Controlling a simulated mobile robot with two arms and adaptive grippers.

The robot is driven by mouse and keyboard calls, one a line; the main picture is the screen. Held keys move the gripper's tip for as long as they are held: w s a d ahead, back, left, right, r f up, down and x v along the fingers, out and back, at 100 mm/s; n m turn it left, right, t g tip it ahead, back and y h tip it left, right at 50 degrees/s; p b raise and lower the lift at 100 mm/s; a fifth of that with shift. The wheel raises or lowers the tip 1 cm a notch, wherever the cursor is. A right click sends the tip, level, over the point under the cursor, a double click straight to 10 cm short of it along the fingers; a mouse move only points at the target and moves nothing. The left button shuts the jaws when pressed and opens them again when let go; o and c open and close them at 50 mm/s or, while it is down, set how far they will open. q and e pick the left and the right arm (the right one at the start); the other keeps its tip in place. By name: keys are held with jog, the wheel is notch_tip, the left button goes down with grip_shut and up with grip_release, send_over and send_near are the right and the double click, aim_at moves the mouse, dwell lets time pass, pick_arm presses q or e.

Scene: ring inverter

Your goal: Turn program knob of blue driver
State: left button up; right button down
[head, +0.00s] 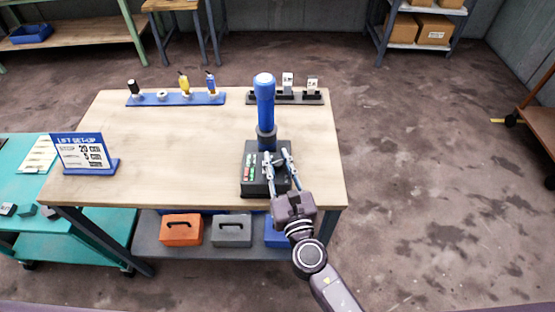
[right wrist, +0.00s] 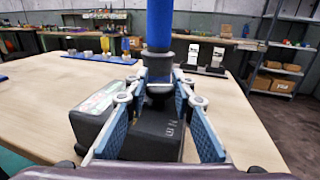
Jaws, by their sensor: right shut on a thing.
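The blue driver (head: 265,98) stands upright, with a black collar low on its shaft, at the back of a black box (head: 256,191) on the wooden table. The box has small green and red marks on its top. My right gripper (head: 277,154) reaches over the box from the front. In the right wrist view its fingers close around the dark lower part of the blue driver (right wrist: 159,24), just above the box. I cannot clearly make out the knob as a separate part. My left gripper is not in view.
A blue rack (head: 140,100) with several small tools stands at the back left, and a dark rack (head: 300,99) at the back right. A sign (head: 85,153) stands at the left edge. The table (head: 165,160) left of the box is clear.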

jog(key=shift+h, duration=0.3)
jog(key=c, duration=1.7)
grip_release()
jog(key=v, duration=1.2)
jog(key=shift+f, duration=0.1)
